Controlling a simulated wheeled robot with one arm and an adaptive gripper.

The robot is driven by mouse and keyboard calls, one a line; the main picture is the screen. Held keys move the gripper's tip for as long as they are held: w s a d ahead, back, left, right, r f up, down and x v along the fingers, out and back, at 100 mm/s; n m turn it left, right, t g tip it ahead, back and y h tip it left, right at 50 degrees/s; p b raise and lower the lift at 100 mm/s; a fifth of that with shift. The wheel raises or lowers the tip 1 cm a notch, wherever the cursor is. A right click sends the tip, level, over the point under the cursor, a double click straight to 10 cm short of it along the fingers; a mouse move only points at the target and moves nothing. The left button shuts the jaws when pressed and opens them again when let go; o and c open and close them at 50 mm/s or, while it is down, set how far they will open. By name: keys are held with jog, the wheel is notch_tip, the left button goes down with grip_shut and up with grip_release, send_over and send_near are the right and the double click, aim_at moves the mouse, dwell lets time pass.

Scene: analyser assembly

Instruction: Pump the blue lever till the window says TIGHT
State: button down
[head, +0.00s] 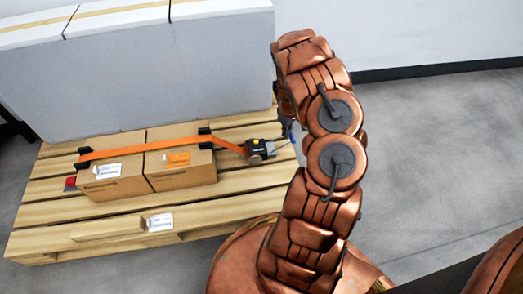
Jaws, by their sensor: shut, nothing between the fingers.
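An orange strap (135,147) runs over two cardboard boxes on a wooden pallet and ends at a dark ratchet unit (262,150) with a small yellow patch. A bit of the blue lever (291,134) shows at the right of the ratchet, beside my arm. The window's wording is too small to read. My gripper (285,113) is mostly hidden behind my copper arm; only a dark sliver shows, just above the blue part. It is shut with nothing held. Whether it touches the lever cannot be told.
The boxes (180,177) sit on the pallet (60,215), with black corner guards under the strap. Large grey-white blocks (150,75) stand along the pallet's back. A red piece (70,183) is at the strap's left end. Grey floor at the right is clear.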

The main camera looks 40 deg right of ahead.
jog(key=shift+r+p, duration=1.65)
jog(key=shift+r, duration=1.05)
